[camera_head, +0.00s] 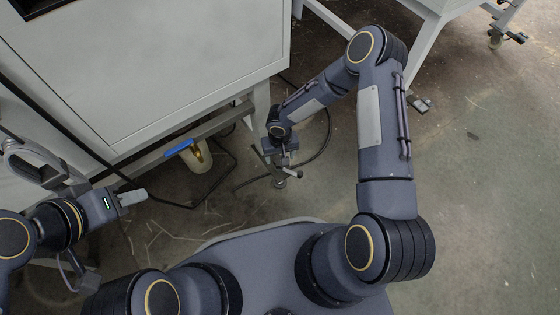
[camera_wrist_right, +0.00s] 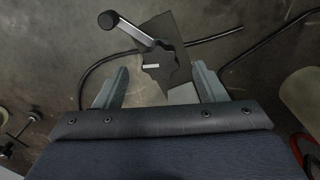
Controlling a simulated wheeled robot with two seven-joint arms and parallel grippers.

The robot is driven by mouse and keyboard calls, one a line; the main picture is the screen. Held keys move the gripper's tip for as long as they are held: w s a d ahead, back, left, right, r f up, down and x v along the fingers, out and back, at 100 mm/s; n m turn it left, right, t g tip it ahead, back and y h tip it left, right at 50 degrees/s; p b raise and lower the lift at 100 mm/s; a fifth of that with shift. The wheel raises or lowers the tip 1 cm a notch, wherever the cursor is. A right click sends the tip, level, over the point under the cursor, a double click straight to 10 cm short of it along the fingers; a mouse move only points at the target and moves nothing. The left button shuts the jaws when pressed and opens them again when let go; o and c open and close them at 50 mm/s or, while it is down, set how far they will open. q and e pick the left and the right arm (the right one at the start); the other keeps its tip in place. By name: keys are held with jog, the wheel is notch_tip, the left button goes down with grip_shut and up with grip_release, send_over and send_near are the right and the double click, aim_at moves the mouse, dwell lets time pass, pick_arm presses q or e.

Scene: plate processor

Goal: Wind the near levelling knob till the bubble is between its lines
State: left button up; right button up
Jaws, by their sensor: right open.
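The near levelling knob (camera_wrist_right: 166,68) is a dark lobed knob with a crank arm and a round black handle (camera_wrist_right: 108,20). It carries a small white mark. My right gripper (camera_wrist_right: 160,72) is open, with one finger on either side of the knob; I cannot tell whether either finger touches it. In the head view the right gripper (camera_head: 276,152) is low beside the machine's leg, with the knob (camera_head: 280,183) just below it. My left gripper (camera_head: 132,198) is at the left, away from the knob; its jaw gap is unclear. I cannot make out the bubble or its lines.
Black cables (camera_head: 205,200) lie on the floor beneath. Another white frame (camera_head: 425,50) stands at upper right. Floor at the right is mostly clear.

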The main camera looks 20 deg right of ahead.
jog(key=shift+f+b, duration=0.35)
jog(key=shift+f, duration=1)
jog(key=c, duration=1)
jog(key=shift+o, duration=0.2)
